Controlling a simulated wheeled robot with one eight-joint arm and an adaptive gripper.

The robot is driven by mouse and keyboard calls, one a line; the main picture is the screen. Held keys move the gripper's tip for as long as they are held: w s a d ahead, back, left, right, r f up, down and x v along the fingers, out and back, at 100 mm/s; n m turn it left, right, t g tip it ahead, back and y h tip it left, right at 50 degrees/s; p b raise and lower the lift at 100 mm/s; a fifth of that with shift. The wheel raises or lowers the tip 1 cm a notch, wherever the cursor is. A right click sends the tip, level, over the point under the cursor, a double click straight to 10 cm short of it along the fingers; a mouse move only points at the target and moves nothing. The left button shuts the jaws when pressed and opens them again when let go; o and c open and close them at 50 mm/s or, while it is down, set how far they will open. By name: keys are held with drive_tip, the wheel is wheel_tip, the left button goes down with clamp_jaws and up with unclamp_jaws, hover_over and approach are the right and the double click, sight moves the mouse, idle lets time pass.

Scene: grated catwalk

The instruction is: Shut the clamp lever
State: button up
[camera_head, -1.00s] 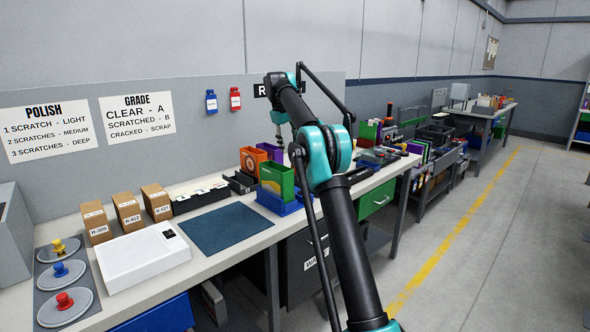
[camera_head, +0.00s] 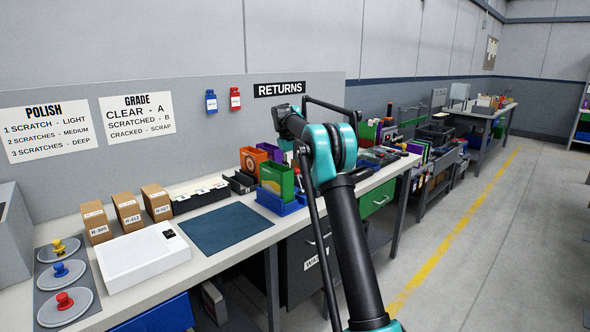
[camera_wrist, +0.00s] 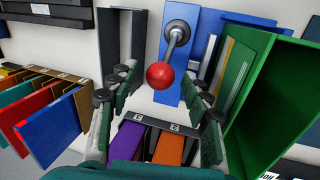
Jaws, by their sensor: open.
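The clamp lever shows in the wrist view as a metal arm with a red ball knob (camera_wrist: 160,75), pivoting on a round grey mount (camera_wrist: 178,30) on a blue plate (camera_wrist: 203,32). My gripper (camera_wrist: 157,87) is open, its left and right fingers apart on either side of the red knob. I cannot tell whether the fingers touch the knob.
A green bin (camera_wrist: 262,95) stands close on the right of my gripper. Coloured panels (camera_wrist: 52,130) stand on the left. Purple (camera_wrist: 128,140) and orange (camera_wrist: 170,148) bins lie below. The blue mat (camera_head: 225,228) on the bench is clear.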

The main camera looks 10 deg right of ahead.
clamp_jaws()
drive_tip(key=shift+s+d+r+t+y, duration=0.35)
drive_tip(key=shift+s+d+t+y, duration=0.35)
drive_tip(key=shift+s+t, duration=0.15)
drive_tip(key=s+d+f+m+t+y, duration=0.1)
drive_tip(key=s+d+t+y, duration=0.2)
drive_tip(key=s+t, duration=0.2)
drive_tip(key=shift+s+d, duration=0.3)
drive_tip(key=shift+d, duration=0.1)
idle(0.4)
unclamp_jaws()
